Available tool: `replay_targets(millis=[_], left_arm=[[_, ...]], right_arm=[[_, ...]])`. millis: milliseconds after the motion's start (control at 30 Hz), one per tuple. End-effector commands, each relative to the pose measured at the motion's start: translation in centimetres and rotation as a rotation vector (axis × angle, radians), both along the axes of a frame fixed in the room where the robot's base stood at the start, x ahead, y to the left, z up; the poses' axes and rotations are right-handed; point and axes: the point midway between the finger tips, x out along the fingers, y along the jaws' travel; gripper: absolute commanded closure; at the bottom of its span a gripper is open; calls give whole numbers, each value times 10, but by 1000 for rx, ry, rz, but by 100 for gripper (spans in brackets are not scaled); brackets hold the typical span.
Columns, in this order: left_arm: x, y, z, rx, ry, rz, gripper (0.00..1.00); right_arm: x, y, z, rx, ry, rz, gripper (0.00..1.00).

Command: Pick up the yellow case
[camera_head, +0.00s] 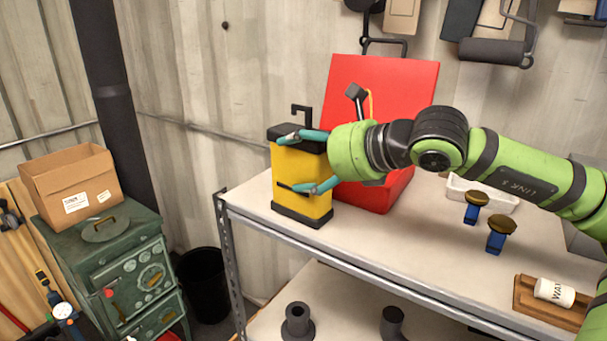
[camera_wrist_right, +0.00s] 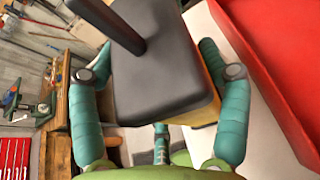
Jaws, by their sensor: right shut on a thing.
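The yellow case (camera_head: 300,181) has a black top, a black base and a black handle. It stands upright near the left end of the shelf top (camera_head: 420,240); I cannot tell whether its base touches the surface. My right gripper (camera_head: 298,162) comes from the right, its teal fingers around the case and shut on it. In the right wrist view the black top of the case (camera_wrist_right: 165,75) fills the middle between the teal fingers (camera_wrist_right: 160,100), with a strip of yellow at its right side. My left gripper is not in view.
An open red box (camera_head: 385,95) stands right behind the case. Blue-and-brown items (camera_head: 497,234) and a white tray (camera_head: 482,194) lie farther right. A green stove (camera_head: 115,265) with a cardboard box (camera_head: 72,183) on it stands left, beside a black bin (camera_head: 204,283).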

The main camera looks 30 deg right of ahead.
Motion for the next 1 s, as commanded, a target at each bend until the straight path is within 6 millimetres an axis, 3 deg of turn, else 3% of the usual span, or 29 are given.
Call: replay_targets(millis=[267, 467, 800, 1000], left_arm=[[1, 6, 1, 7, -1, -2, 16], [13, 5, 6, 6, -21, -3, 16], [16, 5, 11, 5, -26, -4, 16], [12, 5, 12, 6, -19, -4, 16]], right_arm=[[0, -1, 2, -1, 3, -1, 77], [0, -1, 23, -5, 0, -3, 77], [1, -1, 113, -3, -2, -6, 77], [0, 0, 155, -1, -2, -1, 77]])
